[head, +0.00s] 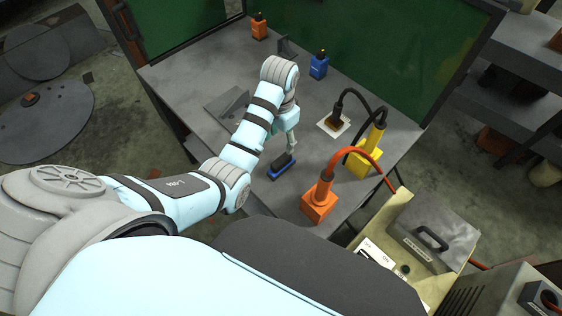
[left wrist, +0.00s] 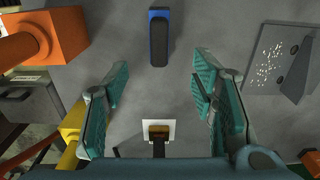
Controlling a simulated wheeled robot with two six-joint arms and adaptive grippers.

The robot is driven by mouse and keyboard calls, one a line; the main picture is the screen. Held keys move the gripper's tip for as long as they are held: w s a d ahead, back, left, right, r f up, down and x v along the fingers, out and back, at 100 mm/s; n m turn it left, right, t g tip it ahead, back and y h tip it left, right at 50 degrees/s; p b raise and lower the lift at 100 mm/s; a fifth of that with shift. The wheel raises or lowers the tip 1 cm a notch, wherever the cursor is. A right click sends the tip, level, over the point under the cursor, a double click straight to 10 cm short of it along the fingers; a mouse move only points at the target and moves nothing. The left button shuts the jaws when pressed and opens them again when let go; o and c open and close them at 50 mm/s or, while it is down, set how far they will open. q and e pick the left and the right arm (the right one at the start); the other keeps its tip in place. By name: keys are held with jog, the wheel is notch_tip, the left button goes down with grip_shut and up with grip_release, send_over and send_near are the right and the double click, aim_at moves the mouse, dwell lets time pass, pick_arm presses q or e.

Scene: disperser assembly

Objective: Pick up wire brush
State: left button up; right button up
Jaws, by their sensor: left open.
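A long blue block with a dark top, which looks like the wire brush (head: 282,167), lies near the front edge of the table. The brush also shows at the top middle of the left wrist view (left wrist: 158,38). My left gripper (head: 291,147) hangs over the table just behind and above the brush. In the left wrist view my left gripper (left wrist: 162,76) has its two teal fingers spread wide, with nothing held. The brush lies beyond the fingertips, apart from them. My right gripper is in neither view.
An orange holder (head: 319,204) and a yellow holder (head: 359,165) with cabled tools stand right of the brush. A brown block on a white square (head: 333,125) lies behind. A grey bracket plate (left wrist: 280,65) lies on the other side. Blue (head: 319,67) and orange (head: 259,28) holders stand farther back.

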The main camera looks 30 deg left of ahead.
aim_at(281, 159)
pick_arm(q)
jog(key=f+b, duration=0.1)
jog(key=f, duration=0.6)
jog(key=f+b, duration=0.2)
jog(key=f, duration=0.5)
jog(key=shift+w+d, duration=0.1)
jog(key=shift+w, duration=0.1)
jog(key=shift+r, duration=0.1)
jog(key=shift+c, duration=0.6)
grip_shut()
